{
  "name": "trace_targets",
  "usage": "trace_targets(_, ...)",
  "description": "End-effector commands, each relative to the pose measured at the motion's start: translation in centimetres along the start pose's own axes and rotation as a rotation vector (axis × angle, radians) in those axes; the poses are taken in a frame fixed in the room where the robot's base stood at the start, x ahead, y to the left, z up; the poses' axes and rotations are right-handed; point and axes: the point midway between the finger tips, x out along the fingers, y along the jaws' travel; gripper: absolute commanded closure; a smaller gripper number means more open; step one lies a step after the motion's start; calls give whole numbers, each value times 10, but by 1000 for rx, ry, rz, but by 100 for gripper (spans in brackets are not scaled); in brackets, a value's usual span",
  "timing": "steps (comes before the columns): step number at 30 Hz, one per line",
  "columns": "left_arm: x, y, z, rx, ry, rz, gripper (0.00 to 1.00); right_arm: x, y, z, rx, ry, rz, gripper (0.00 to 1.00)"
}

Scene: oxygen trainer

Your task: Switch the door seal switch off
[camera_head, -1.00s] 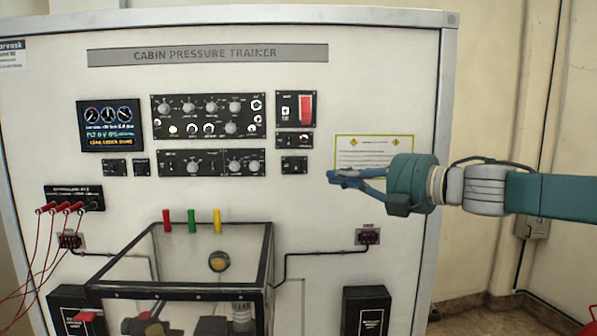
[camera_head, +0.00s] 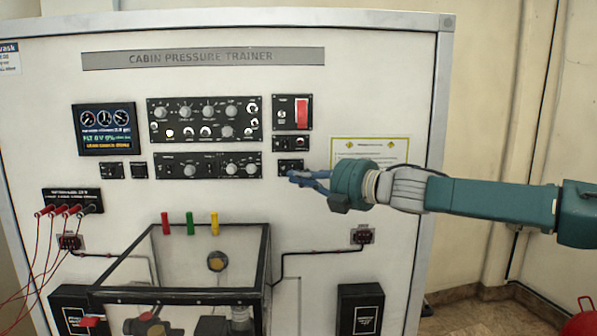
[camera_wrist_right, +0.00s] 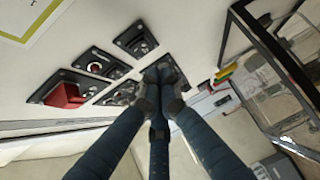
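A small black switch panel (camera_head: 290,167) sits on the trainer's front, below the red-switch panel; its label is too small to read, so I cannot tell if it is the door seal switch. It also shows in the wrist view (camera_wrist_right: 136,40) with a small knob or toggle. My right gripper (camera_head: 296,178) is at this panel's lower edge in the head view, overlapping it slightly. In the wrist view its dark fingers (camera_wrist_right: 162,76) are drawn together at the tips with nothing between them. Contact with the panel cannot be told. My left gripper is out of view.
Knob panels (camera_head: 205,120) lie to the left. A clear box (camera_head: 190,290) with red, green and yellow tabs juts out below. A paper notice (camera_head: 370,150) is behind my wrist.

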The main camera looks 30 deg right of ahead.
Motion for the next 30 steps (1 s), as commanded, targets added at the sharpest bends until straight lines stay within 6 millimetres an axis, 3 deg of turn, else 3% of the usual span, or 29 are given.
trace_targets(9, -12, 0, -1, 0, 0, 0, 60, 18, 1, 19, -1, -1, -1, 100)
trace_targets(23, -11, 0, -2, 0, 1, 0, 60, 21, 1, 21, -2, 1, 1, 100)
trace_targets(26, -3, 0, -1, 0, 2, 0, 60, 22, -3, 22, -9, 1, 9, 100)
trace_targets(30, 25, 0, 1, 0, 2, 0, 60, 25, -10, 24, -41, 2, 40, 100)
